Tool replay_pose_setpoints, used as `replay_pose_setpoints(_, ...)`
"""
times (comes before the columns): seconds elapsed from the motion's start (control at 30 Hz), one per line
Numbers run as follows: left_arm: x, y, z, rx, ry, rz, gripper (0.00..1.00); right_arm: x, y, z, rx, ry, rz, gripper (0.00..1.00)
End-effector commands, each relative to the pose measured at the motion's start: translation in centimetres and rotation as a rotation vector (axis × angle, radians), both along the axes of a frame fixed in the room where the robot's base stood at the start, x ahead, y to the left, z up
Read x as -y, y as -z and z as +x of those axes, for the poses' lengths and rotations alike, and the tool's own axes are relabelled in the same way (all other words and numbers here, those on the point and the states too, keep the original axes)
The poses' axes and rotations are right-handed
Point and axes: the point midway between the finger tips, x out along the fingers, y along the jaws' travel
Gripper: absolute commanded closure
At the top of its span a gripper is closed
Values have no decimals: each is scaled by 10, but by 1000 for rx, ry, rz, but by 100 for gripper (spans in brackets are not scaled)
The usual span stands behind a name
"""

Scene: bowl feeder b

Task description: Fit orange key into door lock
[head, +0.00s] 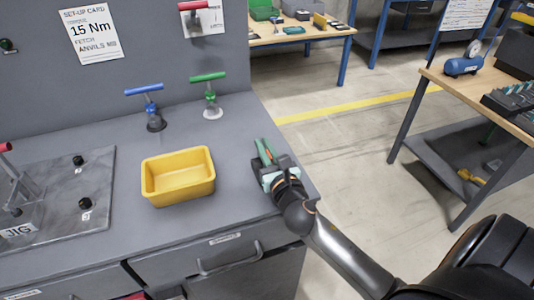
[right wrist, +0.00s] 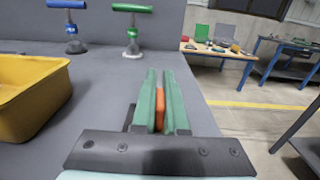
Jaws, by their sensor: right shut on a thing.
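My right gripper (head: 263,154) is over the right end of the grey bench top, near its edge. In the right wrist view its two green fingers (right wrist: 160,84) are closed on a narrow orange piece, which looks like the orange key (right wrist: 160,106). Most of the key is hidden between the fingers, so its shape cannot be told. In the head view I cannot make out the key. I cannot identify a door lock for certain in either view. My left gripper is not in view.
A yellow bin (head: 178,176) stands left of the gripper. Blue (head: 148,104) and green (head: 210,94) T-handled tools stand behind. A jig plate (head: 62,200) lies at left. A red-handled piece (head: 194,10) is on the back panel. Bare bench top lies between bin and gripper.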

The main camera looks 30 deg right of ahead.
Motion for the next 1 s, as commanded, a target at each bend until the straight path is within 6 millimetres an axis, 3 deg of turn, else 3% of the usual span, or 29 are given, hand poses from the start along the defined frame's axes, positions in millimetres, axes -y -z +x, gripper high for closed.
replay_pose_setpoints(0.17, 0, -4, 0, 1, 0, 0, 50, 0, -8, 0, 2, -1, -3, 100)
replay_pose_setpoints(0.37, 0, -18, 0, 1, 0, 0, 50, 0, -40, 0, 5, -3, -4, 100)
replay_pose_setpoints(0.63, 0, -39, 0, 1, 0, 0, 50, 23, -100, -49, 1, -6, -8, 100)
replay_pose_setpoints(0.8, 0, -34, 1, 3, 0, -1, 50, 40, -107, -82, -5, -2, -5, 100)
replay_pose_setpoints(1.0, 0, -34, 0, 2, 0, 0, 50, 52, -120, -107, -4, -2, -2, 100)
